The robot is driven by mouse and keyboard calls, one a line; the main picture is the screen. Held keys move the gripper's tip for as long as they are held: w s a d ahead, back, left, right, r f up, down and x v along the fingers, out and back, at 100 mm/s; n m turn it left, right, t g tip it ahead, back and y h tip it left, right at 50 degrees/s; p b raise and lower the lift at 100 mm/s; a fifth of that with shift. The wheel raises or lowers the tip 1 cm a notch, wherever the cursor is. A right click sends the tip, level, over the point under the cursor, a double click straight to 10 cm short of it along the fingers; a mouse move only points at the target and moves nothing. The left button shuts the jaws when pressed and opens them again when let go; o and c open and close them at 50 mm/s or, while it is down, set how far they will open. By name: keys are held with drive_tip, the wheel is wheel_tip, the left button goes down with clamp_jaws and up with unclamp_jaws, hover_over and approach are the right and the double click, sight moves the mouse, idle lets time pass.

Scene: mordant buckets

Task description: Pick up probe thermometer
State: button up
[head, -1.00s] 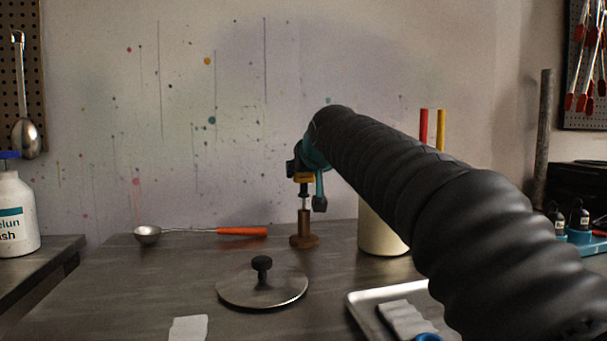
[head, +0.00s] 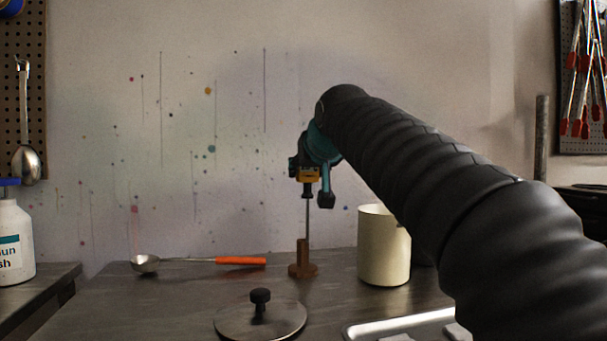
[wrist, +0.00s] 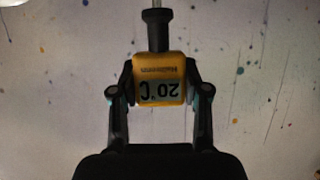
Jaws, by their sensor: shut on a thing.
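The probe thermometer has a yellow head (head: 309,175) with a black collar and a thin metal stem below it. In the wrist view its head (wrist: 160,72) shows a display reading 20°C, upside down. My gripper (head: 312,172) is shut on the yellow head, with one finger on each side; the fingers also show in the wrist view (wrist: 160,88). The thermometer hangs upright above a brown stand (head: 303,262) on the table. The stem runs down to the stand's top; I cannot tell whether its tip is still inside.
A ladle with an orange handle (head: 240,261) lies left of the stand, and a round lid (head: 240,320) in front. A cream container (head: 383,250) stands to the right. A metal tray (head: 400,322) is at the front right. A white bottle (head: 12,240) stands far left.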

drive_tip(key=s+d+b, duration=0.2)
drive_tip(key=s+d, duration=0.2)
drive_tip(key=s, duration=1.1)
drive_tip(key=shift+d, duration=0.2)
drive_tip(key=shift+r, duration=0.15)
drive_tip(key=shift+r+p, duration=1.6)
drive_tip(key=shift+r, duration=0.25)
